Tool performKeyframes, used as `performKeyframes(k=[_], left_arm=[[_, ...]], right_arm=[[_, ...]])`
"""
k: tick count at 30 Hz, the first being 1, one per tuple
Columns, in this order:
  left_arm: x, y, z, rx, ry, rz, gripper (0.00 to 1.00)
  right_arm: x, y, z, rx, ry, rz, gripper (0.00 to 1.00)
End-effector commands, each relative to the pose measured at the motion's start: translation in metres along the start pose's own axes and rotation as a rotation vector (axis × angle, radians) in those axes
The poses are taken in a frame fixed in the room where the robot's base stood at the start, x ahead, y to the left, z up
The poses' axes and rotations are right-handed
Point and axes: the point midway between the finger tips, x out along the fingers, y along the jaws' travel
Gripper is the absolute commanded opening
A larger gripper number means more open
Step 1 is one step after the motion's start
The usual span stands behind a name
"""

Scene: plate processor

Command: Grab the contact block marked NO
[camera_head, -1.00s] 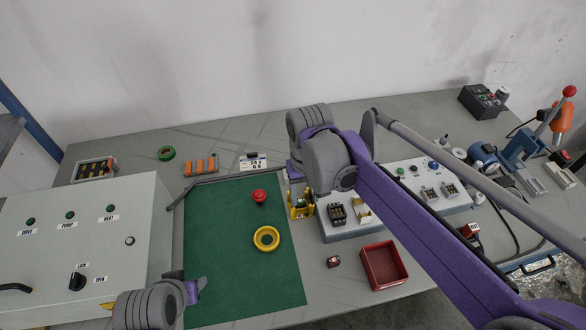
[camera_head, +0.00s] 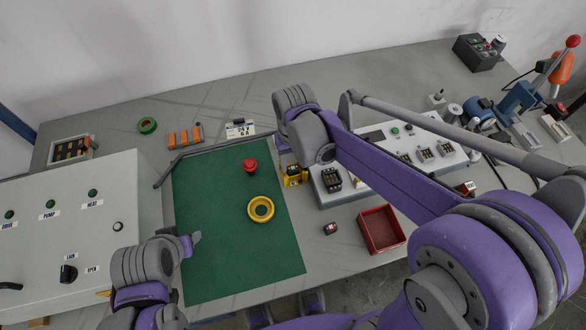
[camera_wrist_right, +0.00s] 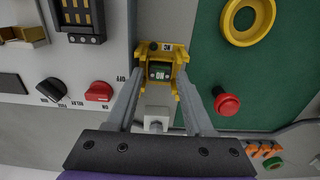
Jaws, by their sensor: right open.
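The contact block marked NO (camera_wrist_right: 159,73) is a dark block with a green face. It sits in a yellow holder (camera_wrist_right: 178,56) beside the green mat; the holder also shows in the head view (camera_head: 296,181). A second label stands behind it in the wrist view, too small to read surely. My right gripper (camera_wrist_right: 160,92) is open, with its two grey fingers on either side of the lower part of the holder. I cannot tell whether they touch it. In the head view my right wrist partly hides the holder. My left gripper (camera_head: 192,243) is over the mat's left edge.
On the green mat (camera_head: 230,235) are a red mushroom button (camera_head: 250,166) and a yellow ring (camera_head: 261,209). A grey panel with a terminal block (camera_head: 331,179) adjoins the holder. A red tray (camera_head: 381,230) stands in front. A grey cabinet (camera_head: 70,230) fills the left.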

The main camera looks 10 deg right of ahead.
Motion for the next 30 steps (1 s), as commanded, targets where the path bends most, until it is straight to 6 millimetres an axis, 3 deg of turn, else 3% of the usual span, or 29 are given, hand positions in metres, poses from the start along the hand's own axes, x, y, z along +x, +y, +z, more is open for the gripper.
performKeyframes(k=[4, 12, 21, 30], left_arm=[[0.002, 0.000, 0.001, 0.000, -0.001, 0.000, 0.50], [0.002, 0.000, 0.001, 0.000, -0.001, 0.000, 0.50], [0.002, 0.000, 0.001, 0.000, -0.001, 0.000, 0.50], [0.001, 0.000, 0.001, 0.000, -0.001, 0.000, 0.50]], right_arm=[[0.018, 0.000, 0.000, 0.000, 0.000, 0.000, 0.53], [0.021, 0.000, 0.000, 0.000, 0.000, 0.000, 0.53], [0.020, 0.000, 0.000, -0.001, 0.000, 0.000, 0.00], [0.020, 0.000, 0.000, 0.000, 0.000, 0.000, 0.00]])
